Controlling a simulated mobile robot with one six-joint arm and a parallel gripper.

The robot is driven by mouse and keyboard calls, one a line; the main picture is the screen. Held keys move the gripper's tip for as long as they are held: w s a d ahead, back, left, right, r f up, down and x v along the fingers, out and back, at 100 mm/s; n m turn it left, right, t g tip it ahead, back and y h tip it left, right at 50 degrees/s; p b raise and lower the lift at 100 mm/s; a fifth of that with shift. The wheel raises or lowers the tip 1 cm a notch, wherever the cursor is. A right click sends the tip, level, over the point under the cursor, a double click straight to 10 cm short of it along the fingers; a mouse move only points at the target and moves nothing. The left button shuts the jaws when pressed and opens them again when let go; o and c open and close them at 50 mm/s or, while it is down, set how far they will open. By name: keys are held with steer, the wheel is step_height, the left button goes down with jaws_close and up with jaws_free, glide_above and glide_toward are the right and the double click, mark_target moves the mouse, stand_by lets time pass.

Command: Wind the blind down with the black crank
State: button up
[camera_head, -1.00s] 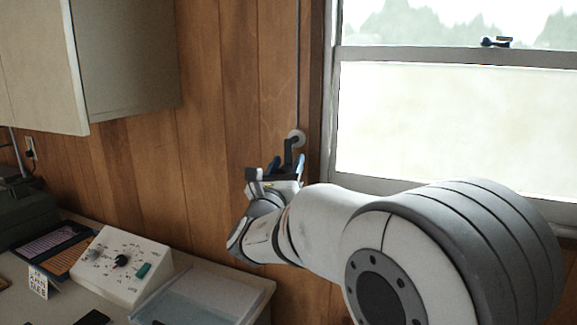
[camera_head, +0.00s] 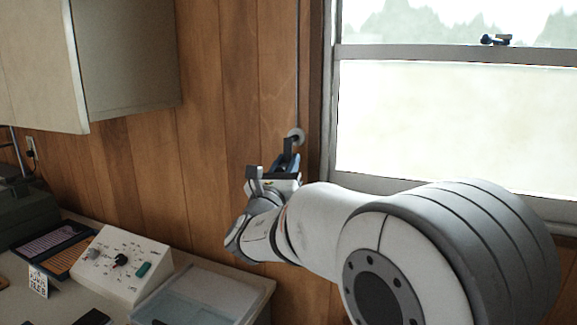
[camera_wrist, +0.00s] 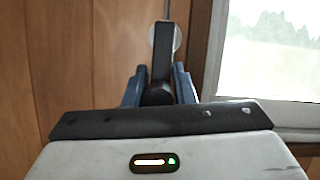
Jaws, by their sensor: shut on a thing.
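The black crank (camera_head: 289,145) hangs from a round white hub (camera_head: 297,136) on the wood wall, left of the window frame. In the wrist view the crank arm (camera_wrist: 162,55) runs down from the hub (camera_wrist: 177,38) to a dark knob (camera_wrist: 158,94) between the blue fingers. My gripper (camera_wrist: 159,90) is shut on this handle; in the head view my gripper (camera_head: 284,165) is just below the hub. A thin rod or cord (camera_head: 298,60) rises from the hub. The blind itself is not clearly seen; the lower window pane (camera_head: 450,125) looks pale and frosted.
A wall cabinet (camera_head: 120,55) hangs at upper left. Below it, a counter (camera_head: 262,287) holds a white control box (camera_head: 122,262), a clear tray (camera_head: 205,297) and a dark case (camera_head: 60,250). A window latch (camera_head: 496,40) sits on the sash.

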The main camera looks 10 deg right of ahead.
steer(key=shift+w+a, duration=0.1)
steer(key=shift+a, duration=0.15)
